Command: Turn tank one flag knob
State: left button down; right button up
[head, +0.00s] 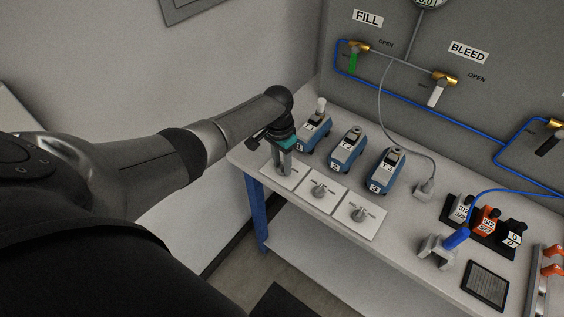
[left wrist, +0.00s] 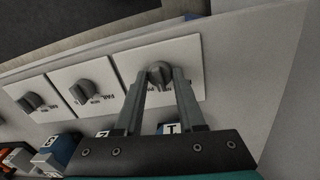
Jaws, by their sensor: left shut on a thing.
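Three white plates with grey flag knobs lie in a row on the table. The plate in front of tank 1 (head: 313,127) is the leftmost in the head view, and my left gripper (head: 282,172) stands over it. In the left wrist view my left gripper (left wrist: 160,84) is shut on the tank one flag knob (left wrist: 159,71), one finger on each side. The fingers hide that knob in the head view. The middle flag knob (head: 320,190) and the right flag knob (head: 361,213) stand free. My right gripper is not in view.
Blue tanks 2 (head: 346,150) and 3 (head: 386,171) stand right of tank 1, behind the plates. A back panel carries a green FILL valve handle (head: 353,61) and a white BLEED handle (head: 437,94). A grey connector with a blue grip (head: 455,238) and several blocks stand at the right.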

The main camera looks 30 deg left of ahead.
aim_at(280, 166)
pick_arm(q)
jog(key=shift+m, duration=0.3)
jog(key=c, duration=0.5)
grip_release()
jog(key=shift+r, duration=0.4)
notch_tip(280, 166, up, 14)
jog(key=p, duration=0.2)
jog(key=shift+w+a+r, duration=0.15)
jog(key=shift+a+r, duration=0.05)
jog(key=shift+a, duration=0.25)
jog(key=shift+f, duration=0.1)
